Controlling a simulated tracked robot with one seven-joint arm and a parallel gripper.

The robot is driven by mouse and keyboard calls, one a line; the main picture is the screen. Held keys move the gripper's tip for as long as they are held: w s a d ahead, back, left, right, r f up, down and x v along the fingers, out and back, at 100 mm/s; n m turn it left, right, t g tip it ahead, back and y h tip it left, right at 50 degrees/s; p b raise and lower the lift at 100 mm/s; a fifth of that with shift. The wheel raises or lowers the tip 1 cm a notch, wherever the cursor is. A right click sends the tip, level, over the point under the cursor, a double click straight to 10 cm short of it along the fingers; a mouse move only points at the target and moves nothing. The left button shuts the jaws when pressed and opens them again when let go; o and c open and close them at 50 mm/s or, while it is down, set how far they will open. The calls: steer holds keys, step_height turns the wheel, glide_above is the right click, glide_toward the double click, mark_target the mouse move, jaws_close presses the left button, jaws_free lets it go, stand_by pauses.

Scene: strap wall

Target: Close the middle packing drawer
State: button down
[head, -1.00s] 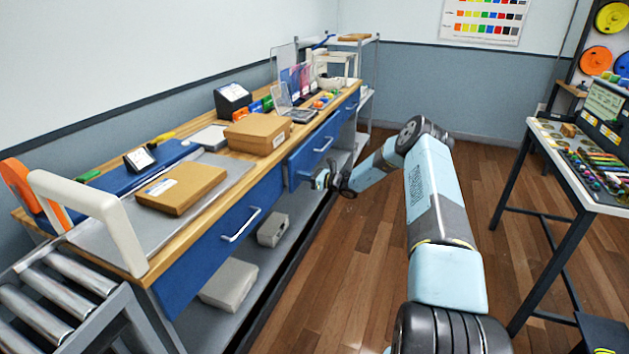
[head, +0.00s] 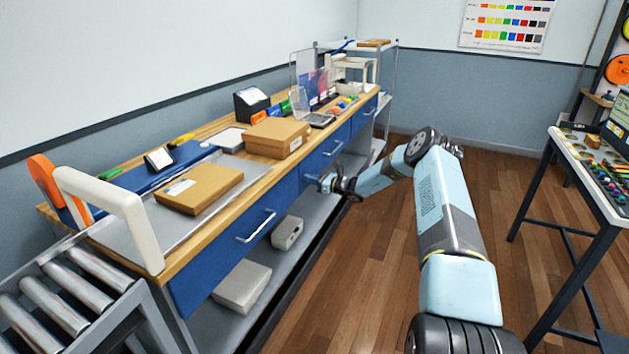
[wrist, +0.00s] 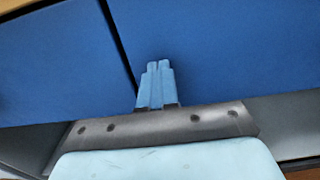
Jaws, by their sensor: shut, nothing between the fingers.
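The middle packing drawer (head: 318,160) is a blue front with a silver bar handle, under the bench's wooden top. In the head view its front looks about level with the nearer drawer. My gripper (head: 324,184) is at the lower left part of this drawer front. In the wrist view my blue fingers (wrist: 157,84) are together with nothing between them, against or very near the blue middle drawer front (wrist: 230,55); contact is hard to tell. A dark seam separates it from the nearer drawer front (wrist: 60,65) at left.
The nearer blue drawer (head: 230,245) looks shut, and the far drawer (head: 363,117) sits beyond. Cardboard boxes (head: 200,188) lie on the bench. A lower shelf (head: 225,325) holds grey cases. A roller conveyor (head: 60,300) stands at lower left. Open wooden floor lies right, before another table (head: 590,175).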

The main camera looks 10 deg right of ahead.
steer(key=v, duration=1.3)
steer(key=s+a+r+n+g+h, duration=0.25)
steer(key=s+a+r+n, duration=0.2)
steer(key=s+r, duration=0.45)
steer(key=s+a+r+n+g+h, duration=0.2)
steer(key=s+a+r+n+g, duration=0.2)
steer(key=s+r+n, duration=0.45)
steer(key=s+a+r+n+g+h, duration=0.25)
steer(key=s+a+r, duration=0.3)
steer(key=r, duration=0.55)
steer(key=s+d+r+n+t+h, duration=0.1)
steer(key=s+d+r+n+h, duration=0.1)
steer(key=s, duration=1)
steer(key=s+d+r+n+t+h, duration=0.1)
steer(key=s+d+r+n+h, duration=0.2)
steer(key=s, duration=0.9)
steer(key=s+d+r+n+t+h, duration=0.2)
steer(key=s+r+n, duration=0.2)
steer(key=s, duration=0.8)
steer(key=shift+d+r+h, duration=0.2)
steer(key=shift+r+h, duration=0.1)
steer(key=shift+r, duration=0.7)
steer(key=shift+n, duration=0.25)
